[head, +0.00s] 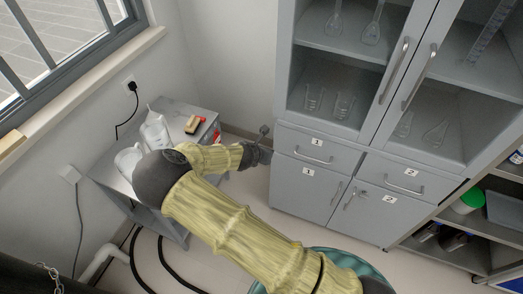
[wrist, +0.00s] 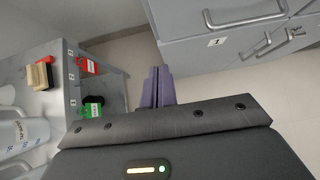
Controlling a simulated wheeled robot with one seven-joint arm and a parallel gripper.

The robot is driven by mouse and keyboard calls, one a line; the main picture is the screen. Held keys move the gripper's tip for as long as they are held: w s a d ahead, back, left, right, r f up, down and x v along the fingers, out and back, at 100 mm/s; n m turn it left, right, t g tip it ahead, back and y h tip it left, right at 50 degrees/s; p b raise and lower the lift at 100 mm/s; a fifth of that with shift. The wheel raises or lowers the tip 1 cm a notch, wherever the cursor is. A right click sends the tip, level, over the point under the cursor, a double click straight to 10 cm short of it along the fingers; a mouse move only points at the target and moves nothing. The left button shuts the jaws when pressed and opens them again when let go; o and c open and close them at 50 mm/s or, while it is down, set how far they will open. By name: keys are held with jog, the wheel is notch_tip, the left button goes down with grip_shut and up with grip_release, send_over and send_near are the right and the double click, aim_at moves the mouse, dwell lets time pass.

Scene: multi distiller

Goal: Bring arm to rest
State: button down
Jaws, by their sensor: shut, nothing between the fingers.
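My gripper (head: 262,155) is at the end of my arm, beside the left edge of the grey cabinet (head: 325,190) at about drawer height. In the wrist view my gripper (wrist: 158,70) shows as two purple-grey fingers pressed together with nothing between them. Behind the fingers are the bare floor and the cabinet's lower left corner. My arm stretches from the bottom right up toward the left and bends back to the right over the small grey table.
The cabinet holds glassware behind doors. Open shelves (head: 480,215) stand at right.

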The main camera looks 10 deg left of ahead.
jog(key=s+d+r+m+g+p, duration=0.1)
jog(key=s+d+r+m+g, duration=0.15)
jog(key=d+r+m, duration=0.4)
jog(key=s+d+r+m+g+p, duration=0.1)
jog(key=s+d+r+m+g, duration=0.2)
jog(key=d+m, duration=0.6)
jog(key=s+d+r+m+y+p, duration=0.1)
jog(key=s+d+r+m, duration=0.2)
jog(key=s+r+m, duration=0.4)
jog(key=s+d+r+m+y+p, duration=0.1)
jog(key=s+d+r+m, duration=0.3)
jog(key=s+r+m, duration=0.4)
jog(key=shift+s+r+m, duration=0.15)
jog(key=shift+s+m, duration=0.3)
jog(key=shift+m, duration=0.7)
jog(key=shift+d+g, duration=0.1)
jog(key=shift+g, duration=0.15)
